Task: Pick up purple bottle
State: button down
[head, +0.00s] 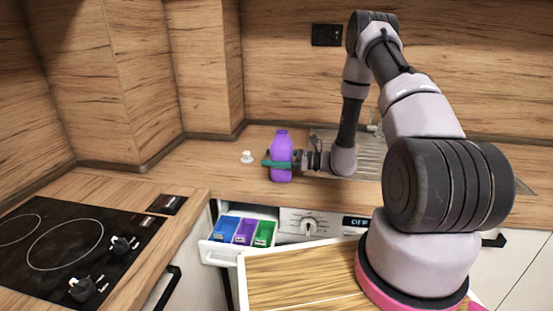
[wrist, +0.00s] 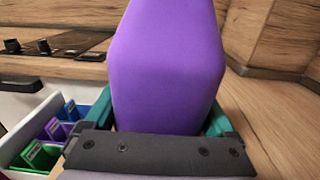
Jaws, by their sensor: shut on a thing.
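A purple bottle (head: 281,145) stands upright on the wooden counter in the head view, left of the sink. In the wrist view the bottle (wrist: 167,70) fills the middle, between the two teal fingers. My gripper (head: 277,164) comes from the right and is shut on the bottle around its lower half. I cannot tell for sure whether the bottle's base touches the counter.
A small white object (head: 247,157) sits just left of the bottle. The sink (head: 360,150) lies to the right. A drawer (head: 212,250) with blue, purple and green compartments is open below. A black cooktop (head: 70,250) is at the left. Wooden walls stand behind.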

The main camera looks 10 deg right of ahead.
notch_tip(320, 180, up, 10)
dwell(0.5)
dwell(0.4)
